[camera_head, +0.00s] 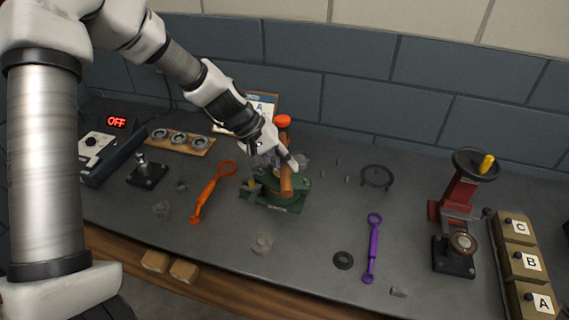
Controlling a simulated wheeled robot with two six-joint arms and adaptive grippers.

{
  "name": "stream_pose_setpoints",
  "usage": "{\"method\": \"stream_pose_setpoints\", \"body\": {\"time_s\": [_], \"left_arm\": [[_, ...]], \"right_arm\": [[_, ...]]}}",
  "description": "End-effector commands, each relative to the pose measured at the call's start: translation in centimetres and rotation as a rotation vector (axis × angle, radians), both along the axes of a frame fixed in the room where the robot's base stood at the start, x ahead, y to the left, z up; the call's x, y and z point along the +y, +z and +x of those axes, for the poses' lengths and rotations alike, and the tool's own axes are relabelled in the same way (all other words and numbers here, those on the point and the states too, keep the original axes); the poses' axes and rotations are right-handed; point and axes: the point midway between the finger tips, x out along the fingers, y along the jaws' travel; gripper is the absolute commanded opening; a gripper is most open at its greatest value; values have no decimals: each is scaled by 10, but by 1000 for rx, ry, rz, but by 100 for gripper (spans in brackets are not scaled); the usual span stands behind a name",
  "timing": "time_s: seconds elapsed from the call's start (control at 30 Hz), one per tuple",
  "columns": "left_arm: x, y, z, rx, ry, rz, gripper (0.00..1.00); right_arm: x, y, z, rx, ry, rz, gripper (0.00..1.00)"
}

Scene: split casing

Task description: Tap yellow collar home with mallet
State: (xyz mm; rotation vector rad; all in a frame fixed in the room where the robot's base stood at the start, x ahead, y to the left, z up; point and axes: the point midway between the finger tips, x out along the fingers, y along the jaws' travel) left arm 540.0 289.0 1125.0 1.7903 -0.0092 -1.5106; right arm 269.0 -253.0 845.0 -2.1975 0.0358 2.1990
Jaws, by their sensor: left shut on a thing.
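My left gripper (285,157) reaches in from the upper left and is shut on what looks like the mallet. A brown cylindrical part of the mallet (286,181) shows just below the fingers, in front of a green fixture (294,202). An orange-red rounded piece (283,121) shows just behind and above the gripper; I cannot tell whether it belongs to the mallet. The yellow collar cannot be made out; the gripper and mallet hide much of the fixture. Whether the mallet touches anything is unclear. My right gripper is not in view.
An orange wrench (208,195) lies left of the fixture, a purple wrench (373,250) to the right. A red hand-wheel press (462,190) and boxes lettered C, B and A (526,263) stand at the right. A ring tray (180,140) is at back left.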

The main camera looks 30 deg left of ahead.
Motion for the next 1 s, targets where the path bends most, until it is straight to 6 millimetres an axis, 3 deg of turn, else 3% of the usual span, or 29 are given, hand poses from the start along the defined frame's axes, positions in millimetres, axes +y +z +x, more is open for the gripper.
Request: {"method": "stream_pose_setpoints", "body": {"time_s": [0.1,0.2,0.57,0.83,1.0], "left_arm": [[0,-26,0,-2,0,1,0],[0,-38,1,-2,1,0,0],[0,-30,1,-2,0,0,0],[0,-2,1,-3,-1,1,0],[0,-4,1,-2,0,1,0]], "right_arm": [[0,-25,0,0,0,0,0],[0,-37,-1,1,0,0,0],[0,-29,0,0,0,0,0],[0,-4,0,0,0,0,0],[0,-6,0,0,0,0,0]]}}
